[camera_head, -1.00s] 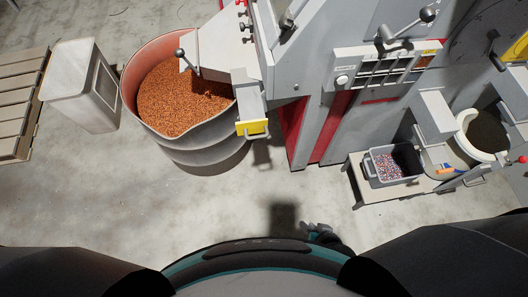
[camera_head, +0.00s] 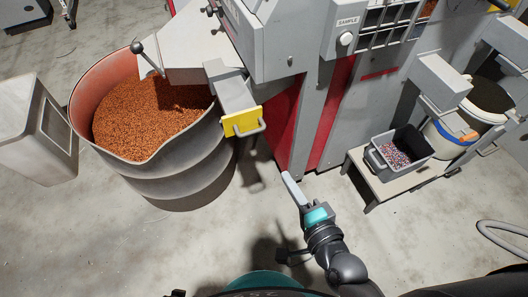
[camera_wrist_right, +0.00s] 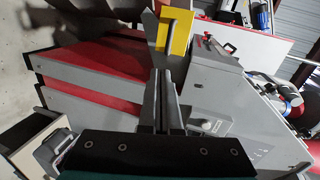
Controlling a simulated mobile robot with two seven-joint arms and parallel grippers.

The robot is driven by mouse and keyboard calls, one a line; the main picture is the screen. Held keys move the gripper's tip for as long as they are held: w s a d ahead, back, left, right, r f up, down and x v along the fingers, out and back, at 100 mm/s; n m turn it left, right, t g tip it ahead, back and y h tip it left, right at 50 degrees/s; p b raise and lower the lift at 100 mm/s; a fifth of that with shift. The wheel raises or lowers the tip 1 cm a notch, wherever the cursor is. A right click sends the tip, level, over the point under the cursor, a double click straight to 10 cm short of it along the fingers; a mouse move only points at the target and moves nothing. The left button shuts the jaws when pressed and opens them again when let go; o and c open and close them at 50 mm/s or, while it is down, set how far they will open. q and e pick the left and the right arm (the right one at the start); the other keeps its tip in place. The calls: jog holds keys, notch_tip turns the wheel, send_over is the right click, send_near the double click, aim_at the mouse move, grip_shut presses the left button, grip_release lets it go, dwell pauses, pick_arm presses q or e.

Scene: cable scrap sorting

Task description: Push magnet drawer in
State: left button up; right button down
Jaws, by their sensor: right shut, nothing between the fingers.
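The magnet drawer (camera_head: 236,95) is a grey box with a yellow front and a grey handle. It sticks out of the grey machine beside the drum in the head view. Its yellow front (camera_head: 241,122) also shows at the top of the right wrist view (camera_wrist_right: 181,32). My right gripper (camera_head: 287,176) is shut and empty. It is below and right of the yellow front in the head view, apart from it. In the wrist view its fingers (camera_wrist_right: 164,78) point toward the yellow front. My left gripper is not in view.
A drum (camera_head: 185,168) full of copper-coloured granules stands left of the drawer. A pale bin (camera_head: 38,140) is farther left. A grey tub (camera_head: 380,162) of mixed bits sits on a low stand (camera_head: 392,184) at right. A red machine panel (camera_head: 284,120) is beside the drawer. Floor in front is clear.

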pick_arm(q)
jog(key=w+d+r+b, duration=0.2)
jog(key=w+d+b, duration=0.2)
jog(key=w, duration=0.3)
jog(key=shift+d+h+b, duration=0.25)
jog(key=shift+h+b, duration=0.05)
pick_arm(e)
jog(key=w+a+f+m, duration=0.1)
jog(key=w+a, duration=0.3)
jog(key=w, duration=0.9)
jog(key=shift+a+f+t, duration=0.2)
jog(key=shift+f+t, duration=0.2)
jog(key=shift+f, duration=0.05)
jog(key=shift+w, duration=0.1)
